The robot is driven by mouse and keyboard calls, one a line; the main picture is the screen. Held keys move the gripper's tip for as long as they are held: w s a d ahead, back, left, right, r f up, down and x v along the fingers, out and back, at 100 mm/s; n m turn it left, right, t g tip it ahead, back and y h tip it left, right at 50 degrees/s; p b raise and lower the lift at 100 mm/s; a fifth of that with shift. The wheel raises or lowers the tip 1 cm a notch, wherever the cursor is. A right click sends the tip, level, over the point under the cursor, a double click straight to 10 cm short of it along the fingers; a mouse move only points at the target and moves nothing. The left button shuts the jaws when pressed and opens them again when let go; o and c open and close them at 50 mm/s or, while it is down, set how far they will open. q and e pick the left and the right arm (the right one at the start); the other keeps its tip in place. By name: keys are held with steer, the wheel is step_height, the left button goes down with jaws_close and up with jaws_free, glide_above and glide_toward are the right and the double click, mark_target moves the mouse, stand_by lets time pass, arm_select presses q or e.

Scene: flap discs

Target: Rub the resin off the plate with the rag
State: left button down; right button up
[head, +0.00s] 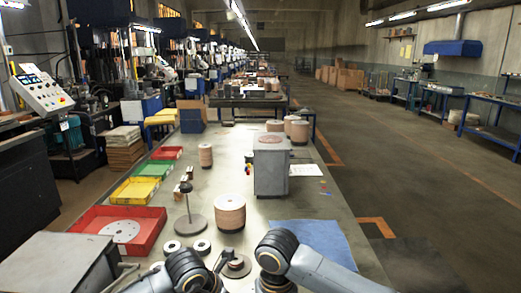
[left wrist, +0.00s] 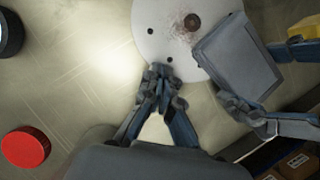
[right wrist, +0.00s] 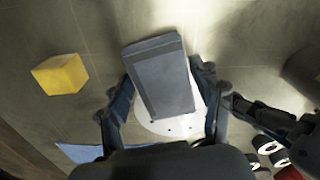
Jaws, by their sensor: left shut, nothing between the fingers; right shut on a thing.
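The plate (left wrist: 165,30) is a white round disc with small dark holes and a reddish-brown speckled smear of resin (left wrist: 186,27) near its dark centre hole. My left gripper (left wrist: 160,72) is shut and empty, with its fingertips at the plate's near edge. In the head view the plate cannot be made out.
A yellow block (right wrist: 61,75) stands left of the slab. A blue cloth or mat (head: 315,240) lies at the table's right edge. A red tray (head: 150,232) holds a white disc. A grey box (head: 271,175) and a disc stack (head: 230,213) stand farther back.

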steer(key=shift+w+d, duration=0.1)
steer(key=shift+w, duration=2.6)
steer(key=shift+s, duration=1.8)
steer(key=shift+s+f, duration=0.15)
steer(key=shift+s, duration=1.7)
steer(key=shift+w, duration=3.65)
steer(key=shift+r, duration=3.6)
arm_select(q)
steer(key=shift+w, duration=0.1)
